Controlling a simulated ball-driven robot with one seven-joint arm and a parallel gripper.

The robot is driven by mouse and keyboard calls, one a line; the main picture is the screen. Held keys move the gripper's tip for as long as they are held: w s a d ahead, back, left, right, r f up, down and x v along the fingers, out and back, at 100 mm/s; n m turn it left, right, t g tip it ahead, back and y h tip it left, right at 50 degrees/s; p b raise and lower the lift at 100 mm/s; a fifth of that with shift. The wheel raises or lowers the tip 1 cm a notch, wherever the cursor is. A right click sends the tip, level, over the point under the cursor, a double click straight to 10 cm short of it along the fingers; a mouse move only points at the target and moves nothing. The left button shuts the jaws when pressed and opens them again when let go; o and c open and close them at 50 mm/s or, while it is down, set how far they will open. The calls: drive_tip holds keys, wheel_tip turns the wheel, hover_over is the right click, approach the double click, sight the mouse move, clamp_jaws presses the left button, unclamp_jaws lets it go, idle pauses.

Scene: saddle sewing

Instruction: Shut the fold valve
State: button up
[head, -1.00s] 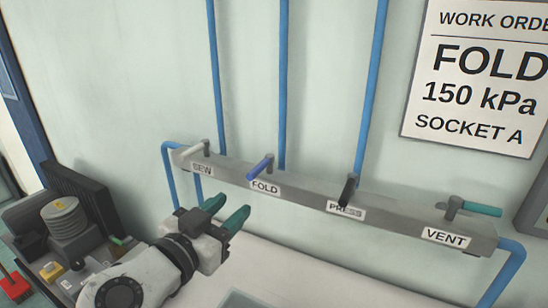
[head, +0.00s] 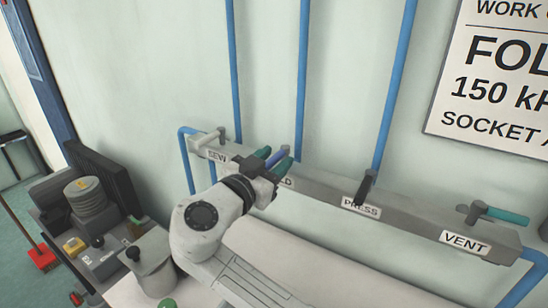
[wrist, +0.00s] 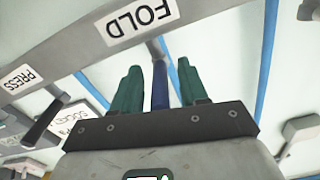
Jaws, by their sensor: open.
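The fold valve has a blue lever (head: 277,157) that sticks out from the grey manifold bar above the FOLD label, which my gripper partly covers in the head view. My gripper (head: 275,160) is at this lever with its green fingers open. In the wrist view the blue lever (wrist: 160,88) lies between the two green fingers (wrist: 160,85), with a visible gap on each side. The FOLD label (wrist: 139,19) shows upside down there. Contact with the lever is not visible.
The same bar carries a pale SEW lever (head: 207,137), a black PRESS lever (head: 364,187) and a teal VENT lever (head: 506,215) lying along the bar. Blue pipes (head: 302,80) run up the wall. A moka-like pot (head: 152,262) and machinery (head: 85,205) stand at left.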

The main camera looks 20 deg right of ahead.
drive_tip(key=shift+w+d, duration=0.15)
clamp_jaws()
idle(0.4)
